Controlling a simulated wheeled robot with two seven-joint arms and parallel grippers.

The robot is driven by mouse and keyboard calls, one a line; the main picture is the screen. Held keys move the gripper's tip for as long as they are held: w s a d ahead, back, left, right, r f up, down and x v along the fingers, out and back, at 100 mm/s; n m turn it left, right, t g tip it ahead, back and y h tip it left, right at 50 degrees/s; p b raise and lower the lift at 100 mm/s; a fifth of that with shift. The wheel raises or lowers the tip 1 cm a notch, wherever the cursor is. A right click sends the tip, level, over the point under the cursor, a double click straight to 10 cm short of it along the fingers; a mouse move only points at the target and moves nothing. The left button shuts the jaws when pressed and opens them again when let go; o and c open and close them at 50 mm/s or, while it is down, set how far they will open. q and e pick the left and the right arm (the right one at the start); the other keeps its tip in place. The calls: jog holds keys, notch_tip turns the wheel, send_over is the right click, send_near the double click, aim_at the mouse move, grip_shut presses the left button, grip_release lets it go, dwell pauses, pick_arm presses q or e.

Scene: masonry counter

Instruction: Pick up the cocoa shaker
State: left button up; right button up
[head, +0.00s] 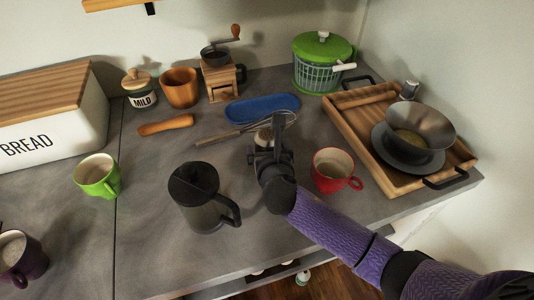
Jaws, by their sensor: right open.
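My right gripper (268,150) is over the middle of the counter, reaching in from the lower right, and is open. A small pale-topped object (263,137) shows just beyond its fingers. It may be the cocoa shaker, but the gripper hides most of it, and I cannot tell whether the fingers touch it. A small silver-topped container (408,90) stands at the back of the wooden tray; I cannot tell what it holds. My left gripper is not in view.
A black French press (202,198) stands left of my right gripper, and a red mug (333,170) stands right of it. A whisk (240,132) and a blue dish (262,107) lie behind. The wooden tray (345,112) holds bowls (420,125).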

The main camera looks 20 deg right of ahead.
jog(key=shift+w+f, duration=0.1)
jog(key=shift+w, duration=0.15)
jog(key=c, duration=1.1)
